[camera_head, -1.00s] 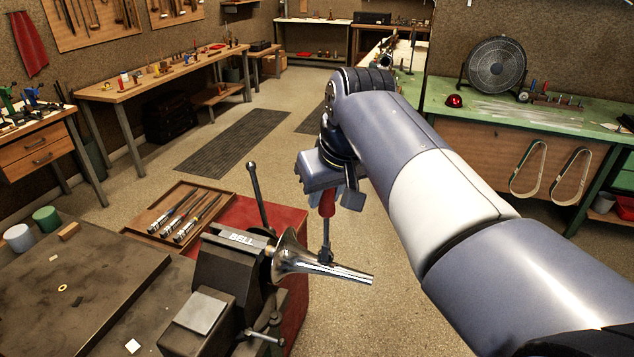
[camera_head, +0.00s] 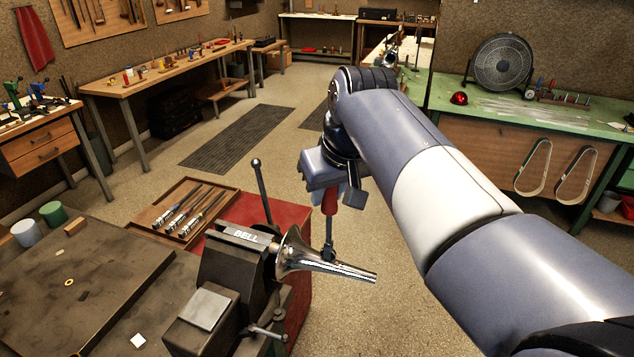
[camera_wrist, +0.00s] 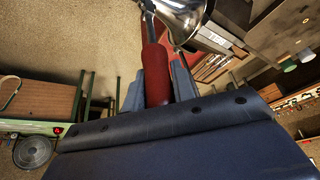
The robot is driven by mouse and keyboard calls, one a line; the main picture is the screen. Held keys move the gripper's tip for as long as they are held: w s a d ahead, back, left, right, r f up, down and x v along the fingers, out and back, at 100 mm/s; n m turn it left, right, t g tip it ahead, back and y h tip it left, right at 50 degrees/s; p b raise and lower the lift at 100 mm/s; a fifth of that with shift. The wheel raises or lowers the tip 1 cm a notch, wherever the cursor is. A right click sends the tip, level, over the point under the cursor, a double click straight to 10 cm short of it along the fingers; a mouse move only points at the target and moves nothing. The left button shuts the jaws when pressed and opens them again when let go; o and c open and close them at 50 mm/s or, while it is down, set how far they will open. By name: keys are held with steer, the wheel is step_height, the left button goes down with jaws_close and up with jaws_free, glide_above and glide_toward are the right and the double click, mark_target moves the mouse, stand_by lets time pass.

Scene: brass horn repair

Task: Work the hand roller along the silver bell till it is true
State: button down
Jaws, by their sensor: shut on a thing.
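The silver bell (camera_head: 300,256) is mounted at the vise (camera_head: 236,262) marked BELL, its narrow end pointing right; its flare also shows in the wrist view (camera_wrist: 185,20). My gripper (camera_head: 333,196) is shut on the red handle of the hand roller (camera_head: 329,208), which hangs upright below it. The roller's metal end is at the bell's upper side, near the middle of its length; I cannot tell whether it touches. In the wrist view the red handle (camera_wrist: 157,75) sits between my fingers.
A dark bench top (camera_head: 60,310) with small loose parts is at the left. A green bench (camera_head: 490,108) with a fan stands at the right back. The floor between is open.

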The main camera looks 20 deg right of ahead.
steer(key=shift+d, duration=0.15)
steer(key=shift+s+d, duration=0.35)
steer(key=shift+d, duration=0.15)
steer(key=shift+s+d+f, duration=0.15)
steer(key=shift+s+d, duration=0.3)
steer(key=shift+d, duration=0.1)
step_height(320, 180, up, 6)
steer(key=p, duration=0.4)
stand_by(0.6)
